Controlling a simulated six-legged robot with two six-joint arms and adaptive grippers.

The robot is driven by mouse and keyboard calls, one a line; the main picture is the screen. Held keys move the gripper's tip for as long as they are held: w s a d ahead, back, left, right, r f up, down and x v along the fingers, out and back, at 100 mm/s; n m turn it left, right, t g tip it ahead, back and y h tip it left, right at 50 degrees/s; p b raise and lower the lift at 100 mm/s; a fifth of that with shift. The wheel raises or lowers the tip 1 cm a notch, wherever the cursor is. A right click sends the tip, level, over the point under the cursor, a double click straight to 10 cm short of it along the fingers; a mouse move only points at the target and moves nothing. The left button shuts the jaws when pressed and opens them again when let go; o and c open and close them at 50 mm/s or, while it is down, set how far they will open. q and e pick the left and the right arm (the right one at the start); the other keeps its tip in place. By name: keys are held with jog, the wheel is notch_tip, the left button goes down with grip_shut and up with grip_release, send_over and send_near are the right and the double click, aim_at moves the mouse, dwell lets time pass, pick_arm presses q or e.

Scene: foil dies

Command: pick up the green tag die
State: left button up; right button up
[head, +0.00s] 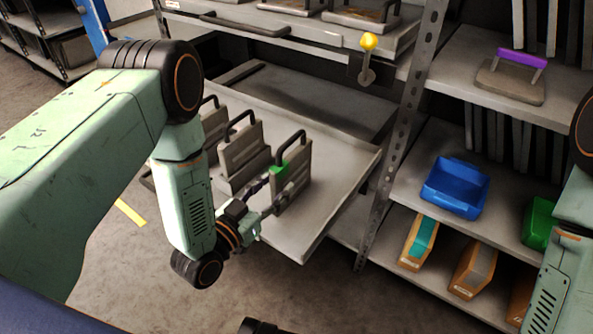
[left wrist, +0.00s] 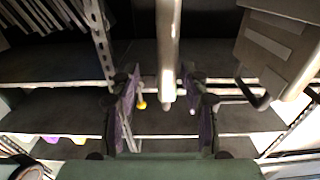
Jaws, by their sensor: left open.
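The green tag die (head: 293,182) is a grey plate with a dark loop handle and a green tag at its upper left corner. It stands upright, last on the right in a row on the pulled-out shelf. My left gripper (head: 272,192) is open at its left edge. In the left wrist view, the left gripper (left wrist: 166,112) has its purple-padded fingers on either side of a grey upright piece (left wrist: 168,45), seen edge-on, which appears to be this die. Gaps show on both sides. The green tag is not visible there.
Another grey die (head: 243,155) stands close on the left and shows at right in the left wrist view (left wrist: 278,50). The pulled-out shelf (head: 335,175) is bare to the right. A metal rack post (head: 404,120) stands beyond. A blue bin (head: 455,187) sits on the right rack.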

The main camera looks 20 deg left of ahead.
aim_at(292, 163)
pick_arm(q)
jog(key=shift+w+d, duration=0.1)
jog(key=shift+w, duration=0.2)
jog(key=shift+w+d, duration=0.1)
jog(key=shift+w, duration=0.2)
jog(key=b+x, duration=0.1)
jog(key=x, duration=0.1)
jog(key=b+x, duration=0.1)
jog(key=x, duration=0.1)
jog(key=b+x, duration=0.1)
jog(key=x, duration=0.1)
jog(key=shift+w+a, duration=0.1)
jog(key=shift+a, duration=0.3)
jog(key=shift+w+d+r, duration=0.1)
jog(key=shift+w+d, duration=0.05)
jog(key=shift+w, duration=0.25)
grip_shut()
jog(key=shift+w+r, duration=0.1)
jog(key=shift+r, duration=0.05)
